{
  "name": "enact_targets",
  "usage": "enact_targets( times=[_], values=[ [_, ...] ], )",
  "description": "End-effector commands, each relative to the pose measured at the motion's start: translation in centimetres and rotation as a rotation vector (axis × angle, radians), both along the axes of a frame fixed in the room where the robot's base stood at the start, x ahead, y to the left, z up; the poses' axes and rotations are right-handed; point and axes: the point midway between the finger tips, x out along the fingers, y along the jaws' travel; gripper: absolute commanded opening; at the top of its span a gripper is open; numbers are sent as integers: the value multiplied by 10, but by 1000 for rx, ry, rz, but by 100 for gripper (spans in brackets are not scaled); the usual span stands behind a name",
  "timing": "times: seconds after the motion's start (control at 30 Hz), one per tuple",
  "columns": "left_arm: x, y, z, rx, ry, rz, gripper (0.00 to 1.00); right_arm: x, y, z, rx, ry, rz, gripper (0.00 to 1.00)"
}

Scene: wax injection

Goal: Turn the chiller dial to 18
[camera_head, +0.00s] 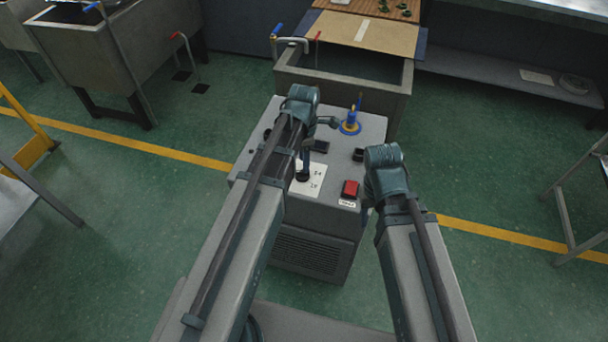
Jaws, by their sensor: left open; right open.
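The chiller is the grey box (256,160) with a light top panel in the middle of the view. Its dial is a small black knob (303,177) on a white numbered plate (317,172); the pointer's setting is too small to read. My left arm reaches over the panel, and my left gripper (305,162) points down at the dial, open. Whether its fingers touch the knob cannot be told. My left arm covers the left part of the panel.
A red switch (350,189), black switches (358,155) and a blue-and-yellow fitting (350,126) are on the panel. A grey tank (398,105) stands behind, with a brown board (385,38) beyond.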

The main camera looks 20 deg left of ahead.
Motion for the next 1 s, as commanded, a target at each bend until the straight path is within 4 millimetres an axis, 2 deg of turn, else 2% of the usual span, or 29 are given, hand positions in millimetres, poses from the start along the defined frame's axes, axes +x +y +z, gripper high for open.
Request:
enact_targets(
  times=[0.03,0.23,0.63,0.67,0.9,1.0],
  values=[
    [0,0,-15,0,0,0,48,0,0,-15,0,0,0,49],
    [0,0,-36,0,0,0,48,0,0,-36,0,0,0,49],
    [0,0,-40,0,0,0,48,0,0,-40,0,0,0,49],
    [0,0,-40,0,0,0,44,0,0,-40,0,0,0,49],
    [0,0,-40,0,0,0,1,0,0,-40,0,0,0,49],
    [0,0,-40,0,0,0,0,0,0,-40,0,0,0,49]
  ],
)
